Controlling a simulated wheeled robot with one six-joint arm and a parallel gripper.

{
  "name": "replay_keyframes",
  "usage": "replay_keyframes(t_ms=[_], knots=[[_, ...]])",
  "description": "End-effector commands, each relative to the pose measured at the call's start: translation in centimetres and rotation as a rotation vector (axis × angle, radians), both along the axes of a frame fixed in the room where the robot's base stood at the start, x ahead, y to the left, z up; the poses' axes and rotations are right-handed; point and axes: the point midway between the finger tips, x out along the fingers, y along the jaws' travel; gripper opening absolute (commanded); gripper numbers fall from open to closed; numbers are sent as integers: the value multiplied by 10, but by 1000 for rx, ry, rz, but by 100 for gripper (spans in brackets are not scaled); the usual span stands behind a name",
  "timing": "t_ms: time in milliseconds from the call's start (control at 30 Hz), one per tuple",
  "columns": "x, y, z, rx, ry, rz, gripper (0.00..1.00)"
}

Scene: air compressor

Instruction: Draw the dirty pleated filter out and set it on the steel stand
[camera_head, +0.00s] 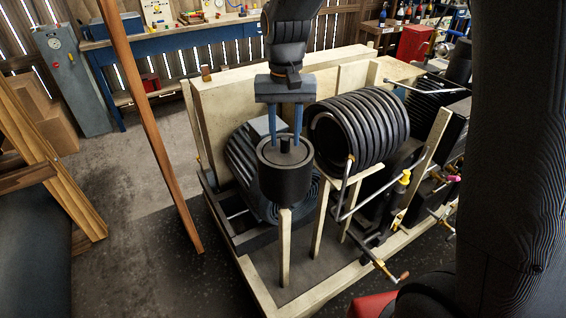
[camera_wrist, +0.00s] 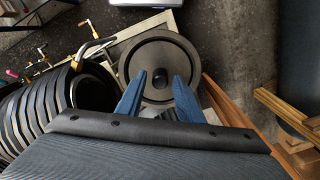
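A black round canister (camera_head: 285,182) stands upright in the wooden-framed compressor bay. Its flat grey-brown top has a dark rim and a short black knob (camera_head: 285,144) in the middle. In the wrist view the round top (camera_wrist: 158,50) and its knob (camera_wrist: 159,79) show from above. No pleats show, so I cannot tell whether this is the filter or its housing. My gripper (camera_head: 285,138) points down over the top. Its two blue fingers are apart, one on each side of the knob, with gaps visible in the wrist view (camera_wrist: 158,81). I cannot make out the steel stand.
A large black ribbed coil (camera_head: 362,132) stands close on the right, with pipes and a yellow-capped valve (camera_head: 404,179) beyond. A wooden panel (camera_head: 230,98) rises behind. A slanted wooden post (camera_head: 150,125) stands left. Bare floor (camera_head: 125,190) lies to the left.

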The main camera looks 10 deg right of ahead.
Motion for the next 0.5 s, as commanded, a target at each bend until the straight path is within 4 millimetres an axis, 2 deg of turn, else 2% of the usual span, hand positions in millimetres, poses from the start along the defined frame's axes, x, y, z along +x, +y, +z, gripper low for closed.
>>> replay_keyframes(t_ms=[167,300,367,500], knots=[[0,0,0,0,0,0,32],[0,0,0,0,0,0,8],[0,0,0,0,0,0,0],[0,0,0,0,0,0,0]])
